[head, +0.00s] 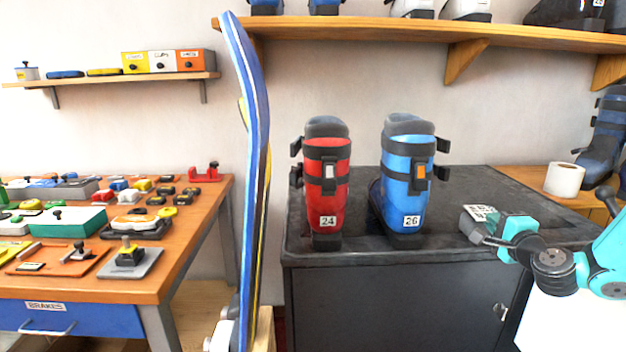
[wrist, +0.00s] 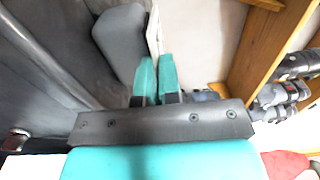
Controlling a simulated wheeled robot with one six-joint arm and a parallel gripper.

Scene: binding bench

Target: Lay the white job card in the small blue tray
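The white job card (head: 482,212) shows at the right in the head view, with dark print on it, roughly level above the black cabinet. My gripper (head: 478,226) is at the card's near edge. In the wrist view, my gripper's teal fingers (wrist: 157,80) are close together, and the card (wrist: 153,32) shows edge-on as a thin white strip at their tips. The gripper looks shut on it. I cannot make out the small blue tray in either view.
A red boot (head: 328,190) and a blue boot (head: 405,190) stand on the black cabinet (head: 365,248), left of my gripper. A white roll (head: 564,180) stands at the right.

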